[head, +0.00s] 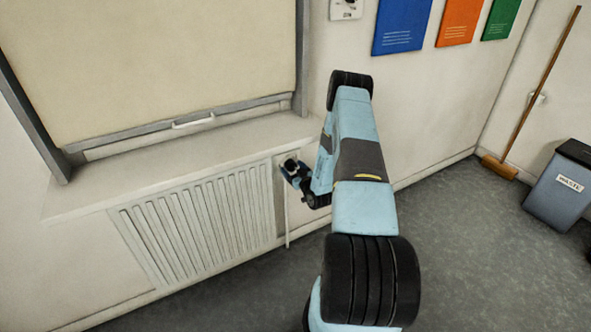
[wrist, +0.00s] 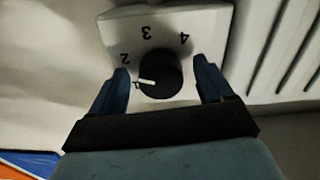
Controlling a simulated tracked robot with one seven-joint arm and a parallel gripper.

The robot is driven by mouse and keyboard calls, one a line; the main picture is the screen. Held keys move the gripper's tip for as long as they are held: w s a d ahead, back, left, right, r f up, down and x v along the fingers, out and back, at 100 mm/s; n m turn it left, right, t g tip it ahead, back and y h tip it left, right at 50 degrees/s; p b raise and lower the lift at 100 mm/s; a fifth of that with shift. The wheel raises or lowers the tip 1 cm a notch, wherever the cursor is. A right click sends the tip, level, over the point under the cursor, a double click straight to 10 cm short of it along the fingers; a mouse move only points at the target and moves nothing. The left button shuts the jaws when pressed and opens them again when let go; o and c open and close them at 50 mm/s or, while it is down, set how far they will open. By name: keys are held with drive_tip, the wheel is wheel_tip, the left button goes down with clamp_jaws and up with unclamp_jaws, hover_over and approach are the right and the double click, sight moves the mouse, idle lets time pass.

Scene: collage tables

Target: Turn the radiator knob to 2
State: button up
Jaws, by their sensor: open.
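The radiator knob (wrist: 162,77) is black and round with a white pointer line. It sits on a pale dial plate (wrist: 170,22) whose visible numerals 2, 3 and 4 appear upside down in the wrist view. The pointer aims left in that view, a little below the 2. My gripper (wrist: 162,67) is open, with one blue finger on each side of the knob and a visible gap on both sides. Depth contact is unclear. In the head view my gripper (head: 291,168) is at the wall by the radiator's right end, hiding the knob.
The slatted radiator (head: 200,222) is left of my gripper, under the window sill (head: 180,165). A thin pipe (head: 287,220) runs down the wall below my gripper. A broom (head: 535,95) and a waste bin (head: 562,190) stand far right. The floor between is clear.

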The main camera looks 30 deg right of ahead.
drive_tip(key=s, duration=1.3)
drive_tip(key=shift+s+d, duration=0.25)
drive_tip(key=shift+f, duration=0.1)
